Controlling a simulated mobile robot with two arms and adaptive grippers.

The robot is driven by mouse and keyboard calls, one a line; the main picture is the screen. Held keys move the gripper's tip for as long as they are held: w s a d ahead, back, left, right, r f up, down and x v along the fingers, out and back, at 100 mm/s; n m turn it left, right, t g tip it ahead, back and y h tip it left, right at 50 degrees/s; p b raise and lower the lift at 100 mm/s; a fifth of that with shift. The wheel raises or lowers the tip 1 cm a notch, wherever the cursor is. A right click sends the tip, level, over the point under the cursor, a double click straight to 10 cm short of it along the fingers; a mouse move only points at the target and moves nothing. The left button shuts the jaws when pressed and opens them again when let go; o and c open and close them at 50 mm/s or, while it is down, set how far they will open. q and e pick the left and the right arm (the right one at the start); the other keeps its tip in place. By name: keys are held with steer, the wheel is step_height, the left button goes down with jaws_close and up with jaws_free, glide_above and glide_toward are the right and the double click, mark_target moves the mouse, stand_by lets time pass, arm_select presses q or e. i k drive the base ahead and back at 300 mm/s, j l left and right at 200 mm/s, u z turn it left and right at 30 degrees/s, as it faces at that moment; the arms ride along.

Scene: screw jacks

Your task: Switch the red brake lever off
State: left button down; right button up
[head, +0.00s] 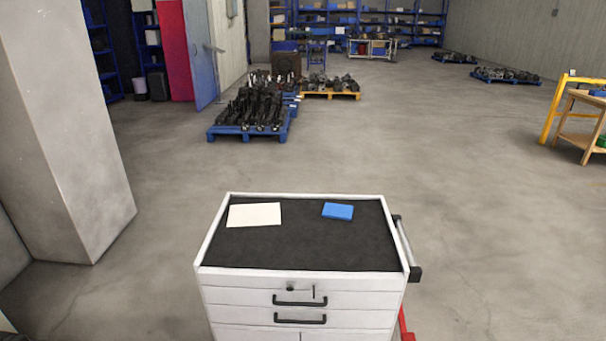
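A white tool cart (210,237) with a black top stands in front of me in the head view. A red part (405,326) shows at the cart's lower right side, cut off by the bottom edge of the picture. It may be the red brake lever; I cannot tell its position or whether it is on or off. Neither of my grippers can be made out in the head view.
A white sheet (254,215) and a blue block (338,211) lie on the cart top. The cart has a side handle (404,245). A pillar (65,130) stands left; a loaded blue pallet (222,133) is behind. Floor right of the cart is clear.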

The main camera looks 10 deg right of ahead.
mark_target(405, 336)
steer(key=z, duration=1.25)
